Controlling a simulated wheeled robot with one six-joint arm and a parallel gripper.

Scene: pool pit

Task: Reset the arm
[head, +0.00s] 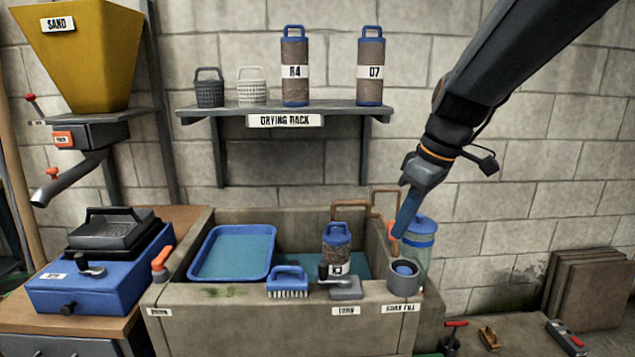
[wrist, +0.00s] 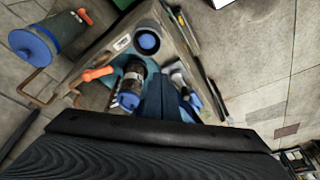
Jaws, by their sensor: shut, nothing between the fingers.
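My arm (head: 470,90) reaches in from the upper right in the head view. My gripper (head: 400,228) points down above the right end of the stone sink (head: 270,325), close over a grey cup with a blue inside (head: 404,278). Its blue fingers are together with nothing between them. In the wrist view my gripper (wrist: 172,105) shows at the lower middle, and the blue-capped canister (wrist: 131,85) is beside it. I cannot tell whether the fingers touch anything.
A blue-lidded clear container (head: 420,245) stands right behind the cup. The sink holds a blue tray (head: 233,254) and a canister (head: 337,250); a brush (head: 287,283) lies on its front edge. The drying rack (head: 285,110) holds canisters and baskets. Free wall space is at right.

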